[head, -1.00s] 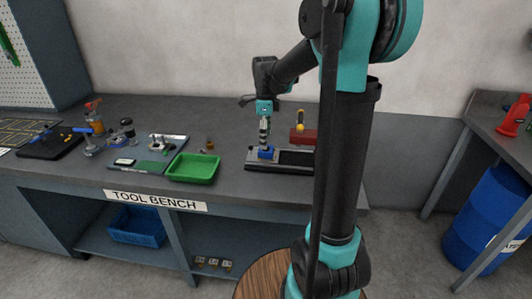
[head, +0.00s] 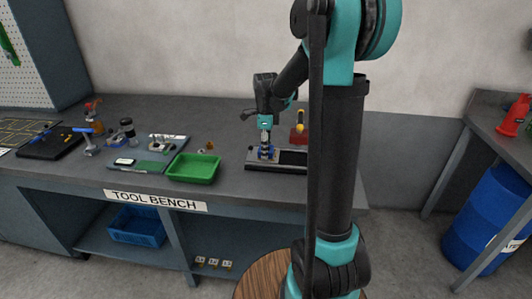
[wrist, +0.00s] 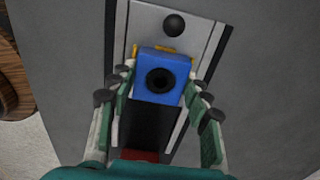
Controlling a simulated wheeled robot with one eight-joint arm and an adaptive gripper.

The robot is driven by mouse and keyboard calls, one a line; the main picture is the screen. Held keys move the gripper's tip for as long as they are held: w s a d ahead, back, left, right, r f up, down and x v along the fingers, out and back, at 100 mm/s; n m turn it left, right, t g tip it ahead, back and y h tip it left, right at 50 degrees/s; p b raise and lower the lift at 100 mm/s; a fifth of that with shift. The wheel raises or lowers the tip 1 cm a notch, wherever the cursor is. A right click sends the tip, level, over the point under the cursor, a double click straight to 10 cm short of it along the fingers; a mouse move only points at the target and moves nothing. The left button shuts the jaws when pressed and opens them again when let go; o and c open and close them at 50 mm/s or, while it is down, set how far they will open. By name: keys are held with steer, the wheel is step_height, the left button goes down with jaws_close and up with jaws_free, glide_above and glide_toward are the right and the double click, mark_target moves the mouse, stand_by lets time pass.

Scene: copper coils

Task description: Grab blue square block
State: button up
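The blue square block (wrist: 163,64) has a round dark hole in its top. It sits on a fixture (head: 290,167) with a light plate and a dark channel on the bench. In the wrist view my gripper (wrist: 161,72) has one finger on the left and one on the right of the block. The fingers are spread around it, with narrow gaps or light contact at the tips. In the head view my gripper (head: 266,152) is low over the block (head: 262,156) and hides most of it.
A green tray (head: 194,178) stands left of the fixture. A red object (head: 298,140) with a yellow part stands behind it. A dark ball (wrist: 174,25) lies on the light plate beyond the block. Tools and boards lie on the bench's left side.

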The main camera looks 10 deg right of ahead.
steer(key=c, duration=0.6)
